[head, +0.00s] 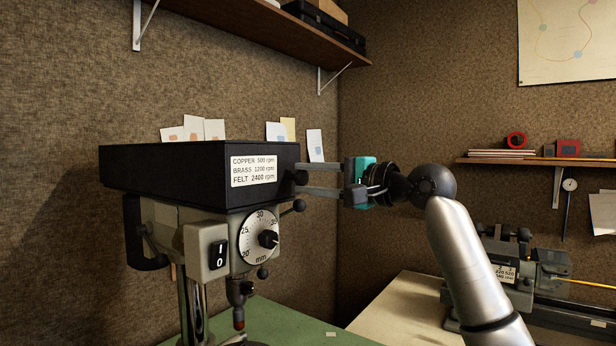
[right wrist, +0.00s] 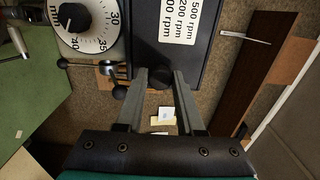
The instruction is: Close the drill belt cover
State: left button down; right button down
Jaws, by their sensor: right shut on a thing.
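The drill belt cover (head: 165,168) is a black box-shaped lid on top of the grey bench drill (head: 163,222). It looks level, resting on the drill head with no gap that I can make out. A white speed label is on its front. My right gripper (head: 301,178) reaches in from the right and is shut on the round black knob (right wrist: 160,78) at the cover's right end. The right wrist view shows one finger on each side of the knob. My left gripper is in neither view.
The drill has a dial (head: 259,238), a switch (head: 218,254) and small levers below the cover. It stands on a green bench top (head: 300,326). A grey machine (head: 530,268) is at the right. Shelves (head: 250,30) hang above, with paper cards on the wall behind.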

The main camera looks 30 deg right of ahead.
jog(key=shift+f, duration=0.2)
jog(key=c, duration=0.5)
grip_release()
jog(key=shift+c, duration=0.2)
jog(key=b+v, duration=0.6)
jog(key=v, duration=0.9)
